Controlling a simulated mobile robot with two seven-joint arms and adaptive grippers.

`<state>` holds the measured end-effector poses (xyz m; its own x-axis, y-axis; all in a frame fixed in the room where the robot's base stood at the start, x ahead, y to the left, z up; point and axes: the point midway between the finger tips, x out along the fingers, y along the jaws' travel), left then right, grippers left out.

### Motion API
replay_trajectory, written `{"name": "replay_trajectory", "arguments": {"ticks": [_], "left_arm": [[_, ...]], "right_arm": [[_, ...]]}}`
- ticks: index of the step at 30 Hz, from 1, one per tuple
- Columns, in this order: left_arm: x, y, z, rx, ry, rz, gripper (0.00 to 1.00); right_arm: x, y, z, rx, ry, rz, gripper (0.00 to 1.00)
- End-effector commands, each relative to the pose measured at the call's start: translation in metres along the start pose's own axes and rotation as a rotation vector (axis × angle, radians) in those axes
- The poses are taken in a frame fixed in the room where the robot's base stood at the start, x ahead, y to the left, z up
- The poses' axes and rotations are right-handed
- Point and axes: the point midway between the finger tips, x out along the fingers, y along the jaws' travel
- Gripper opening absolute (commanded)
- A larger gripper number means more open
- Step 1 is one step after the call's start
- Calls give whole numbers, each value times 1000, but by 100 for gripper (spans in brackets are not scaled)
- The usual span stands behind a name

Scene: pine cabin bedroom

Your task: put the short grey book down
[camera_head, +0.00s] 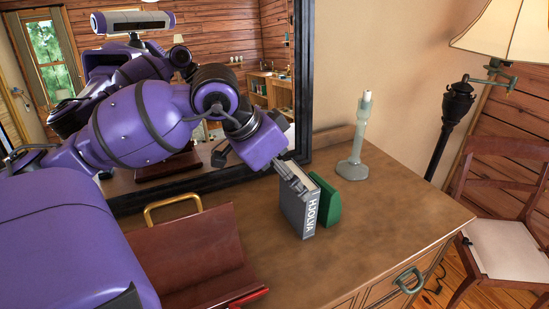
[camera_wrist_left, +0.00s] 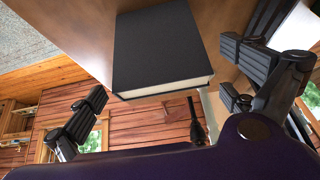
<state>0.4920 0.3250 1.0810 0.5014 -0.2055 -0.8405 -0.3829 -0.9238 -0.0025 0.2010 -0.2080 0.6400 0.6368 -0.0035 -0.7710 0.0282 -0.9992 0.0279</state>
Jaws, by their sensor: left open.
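The short grey book (camera_head: 297,213) stands upright on the brown dresser top (camera_head: 385,220), its lettered spine facing me in the head view. A green object (camera_head: 324,203) with a rounded edge stands close along its right side. My left gripper (camera_head: 292,180) is at the book's upper part, and its fingers partly overlap the book in the head view. In the left wrist view the book's dark cover (camera_wrist_left: 165,45) lies between and beyond the spread fingers (camera_wrist_left: 166,75), with gaps on both sides. The left gripper is open. My right gripper is out of view.
A pale candlestick (camera_head: 355,145) stands behind right. A dark-framed mirror (camera_head: 302,80) rises behind. The dresser's right part is clear; a chair (camera_head: 505,215) stands beyond its edge.

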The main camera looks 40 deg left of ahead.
Motion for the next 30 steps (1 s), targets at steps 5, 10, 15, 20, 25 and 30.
{"name": "replay_trajectory", "arguments": {"ticks": [5, 10, 15, 20, 25, 30], "left_arm": [[-40, 0, -1, 1, 1, -2, 100], [-64, 0, 0, 1, 0, -1, 100], [-74, 0, 0, 1, -1, 1, 100], [-74, 0, 1, 1, -2, 1, 100], [-74, 0, 0, 0, -1, 1, 100], [-74, 0, 0, 1, -1, 1, 100]], "right_arm": [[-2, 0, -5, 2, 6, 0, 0], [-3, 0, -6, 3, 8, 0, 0], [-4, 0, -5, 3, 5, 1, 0], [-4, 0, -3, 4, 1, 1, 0], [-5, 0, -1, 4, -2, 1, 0], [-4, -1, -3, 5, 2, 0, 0]]}}
